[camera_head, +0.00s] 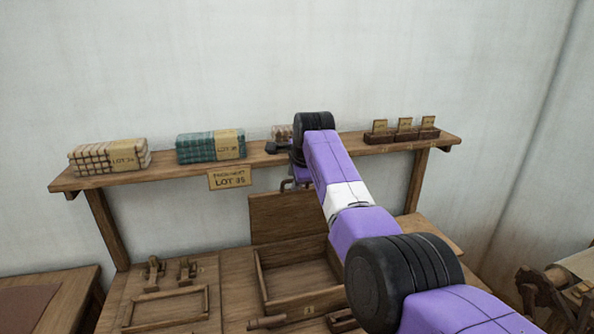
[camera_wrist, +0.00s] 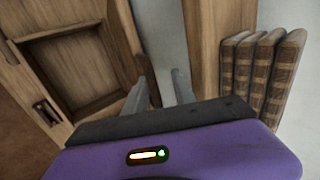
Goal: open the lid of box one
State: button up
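Box one (camera_head: 263,282) is an open wooden tray-like box on the bench, with a small label marked 1 on its front. Its lid (camera_head: 275,220) stands upright at the back of the box, so the empty inside shows. The lid also shows in the wrist view (camera_wrist: 122,35), beside the box's inside (camera_wrist: 75,65). My gripper (camera_wrist: 160,88) is near the lid's upper edge. Its two grey fingers stand apart with a gap between them. I see nothing held. In the head view my arm hides most of the gripper and part of the lid.
A wooden shelf (camera_head: 165,172) runs close above and behind the lid. It carries a cream cloth bundle (camera_head: 110,157), a teal bundle (camera_head: 210,146) and small tagged blocks (camera_head: 403,134). A sign (camera_head: 230,178) hangs from its front. A flat frame (camera_head: 165,308) lies left of the box.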

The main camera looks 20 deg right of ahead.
jog(key=b+v, duration=0.1)
jog(key=v, duration=0.6)
jog(key=shift+r, duration=0.35)
jog(key=shift+c, duration=0.2)
jog(key=shift+f, duration=0.1)
jog(key=c, duration=0.3)
jog(key=f+t, duration=0.1)
jog(key=f, duration=0.1)
jog(key=d+f+t+b, duration=0.1)
jog(key=f+t, duration=0.1)
jog(key=f, duration=0.1)
jog(key=shift+w+d, duration=0.15)
jog(key=shift+d, duration=0.05)
grip_shut()
jog(key=s+f+t+b, duration=0.25)
jog(key=s+t, duration=0.55)
jog(key=s, duration=0.6)
jog(key=w+p, duration=0.2)
jog(key=w, duration=1.1)
jog(key=shift+w+r, duration=0.3)
jog(key=shift+r, duration=0.1)
